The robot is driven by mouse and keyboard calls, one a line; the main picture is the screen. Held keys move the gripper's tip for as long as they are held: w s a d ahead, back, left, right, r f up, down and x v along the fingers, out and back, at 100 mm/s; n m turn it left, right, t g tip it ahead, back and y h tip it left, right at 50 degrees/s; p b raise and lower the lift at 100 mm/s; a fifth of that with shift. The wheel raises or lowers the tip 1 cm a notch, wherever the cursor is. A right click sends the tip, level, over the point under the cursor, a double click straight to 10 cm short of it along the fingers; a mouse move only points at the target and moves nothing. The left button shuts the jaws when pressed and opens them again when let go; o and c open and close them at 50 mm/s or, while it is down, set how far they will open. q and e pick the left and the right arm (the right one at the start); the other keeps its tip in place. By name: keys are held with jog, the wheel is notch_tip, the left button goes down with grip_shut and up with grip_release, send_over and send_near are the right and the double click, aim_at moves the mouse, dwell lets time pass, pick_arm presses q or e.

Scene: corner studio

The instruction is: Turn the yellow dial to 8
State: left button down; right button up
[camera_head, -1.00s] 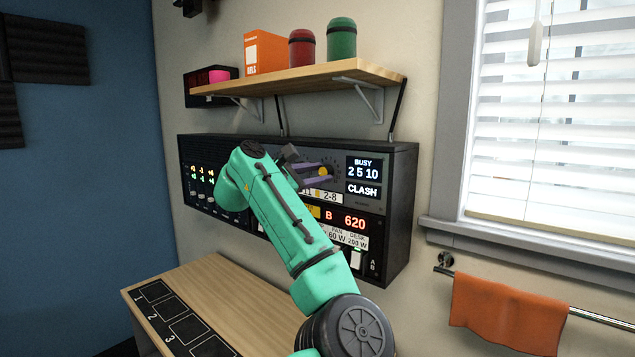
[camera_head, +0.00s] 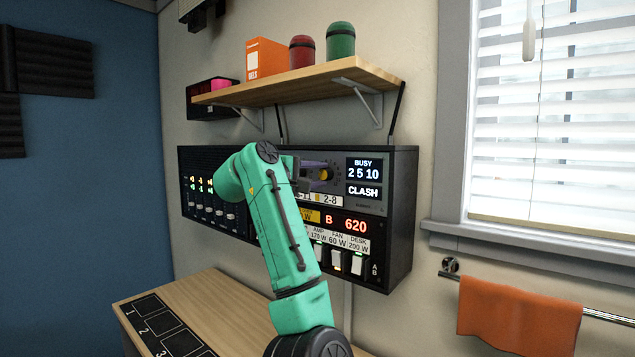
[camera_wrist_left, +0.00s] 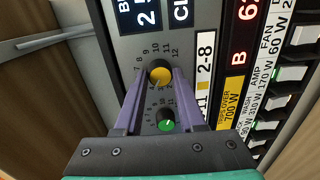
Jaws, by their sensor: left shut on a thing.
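The yellow dial (camera_head: 325,174) sits on the upper panel of the black wall unit, left of a display that reads "BUSY 2 5 10" and "CLASH". In the left wrist view the dial (camera_wrist_left: 160,74) has a ring of numbers around it, with 7 to 12 legible. My left gripper (camera_head: 318,172) is at the panel, its purple fingers on both sides of the yellow dial and shut on it. The same fingers show in the left wrist view (camera_wrist_left: 160,82). I cannot tell exactly which number the dial points to. My right gripper is not in view.
A green dial (camera_wrist_left: 167,122) sits close beside the yellow one, between my fingers' lengths. Sliders (camera_head: 215,205) are on the unit's left, and white rocker switches (camera_head: 357,265) at lower right. A wooden shelf (camera_head: 300,84) juts out above, and a wooden desk (camera_head: 215,290) stands below.

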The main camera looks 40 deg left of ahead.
pick_arm(q)
jog(key=m, duration=0.1)
jog(key=m+b, duration=0.1)
jog(key=m, duration=0.2)
jog(key=shift+f, duration=0.25)
jog(key=m+b, duration=0.1)
jog(key=m, duration=0.3)
jog(key=shift+m+y+b, duration=0.3)
jog(key=shift+m, duration=0.1)
jog(key=m, duration=0.4)
jog(key=shift+d+b, duration=0.1)
jog(key=shift+b, duration=0.2)
jog(key=m, duration=0.5)
jog(key=shift+y, duration=0.3)
jog(key=shift+m, duration=0.3)
jog(key=c, duration=0.5)
grip_release()
jog(key=shift+r, duration=0.1)
jog(key=shift+t, duration=0.3)
